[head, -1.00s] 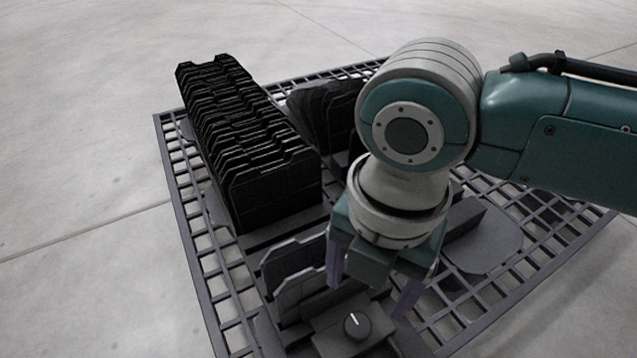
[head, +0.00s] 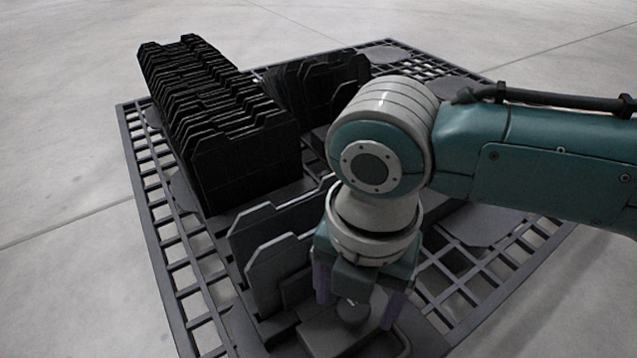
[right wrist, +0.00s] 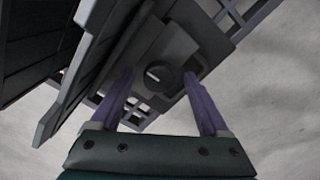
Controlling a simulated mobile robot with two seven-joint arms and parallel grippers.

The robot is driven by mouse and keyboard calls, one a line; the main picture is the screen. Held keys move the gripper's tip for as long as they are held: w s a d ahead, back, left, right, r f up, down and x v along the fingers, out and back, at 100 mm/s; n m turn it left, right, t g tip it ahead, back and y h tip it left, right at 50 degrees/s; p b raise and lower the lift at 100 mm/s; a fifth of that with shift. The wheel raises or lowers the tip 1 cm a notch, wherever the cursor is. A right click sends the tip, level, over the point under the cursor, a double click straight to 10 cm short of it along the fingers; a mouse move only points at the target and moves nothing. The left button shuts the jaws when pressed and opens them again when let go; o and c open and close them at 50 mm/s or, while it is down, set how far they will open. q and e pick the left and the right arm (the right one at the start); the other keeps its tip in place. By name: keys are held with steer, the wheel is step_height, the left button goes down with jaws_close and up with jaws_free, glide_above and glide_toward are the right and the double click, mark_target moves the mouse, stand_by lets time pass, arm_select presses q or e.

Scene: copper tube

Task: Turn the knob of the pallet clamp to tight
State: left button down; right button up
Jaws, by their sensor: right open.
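The dark round knob (head: 352,312) sits on top of the clamp block (head: 325,340) at the near edge of the pallet. My right gripper (head: 358,308) is open above it, fingers pointing down. In the head view the gripper partly hides the knob. In the right wrist view the knob (right wrist: 157,75) shows between and beyond the two purple fingertips (right wrist: 158,72), with its pale pointer mark visible. A gap shows between each finger and the knob; I cannot tell the exact height. My left gripper is not in view.
The grid pallet (head: 165,235) stands on a bare concrete floor (head: 60,150). A long row of black plates (head: 225,120) fills its left part. Grey upright plates (head: 275,262) stand close left of the knob. More dark plates (head: 320,85) stand behind my arm.

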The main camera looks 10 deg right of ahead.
jaws_close()
stand_by(0.6)
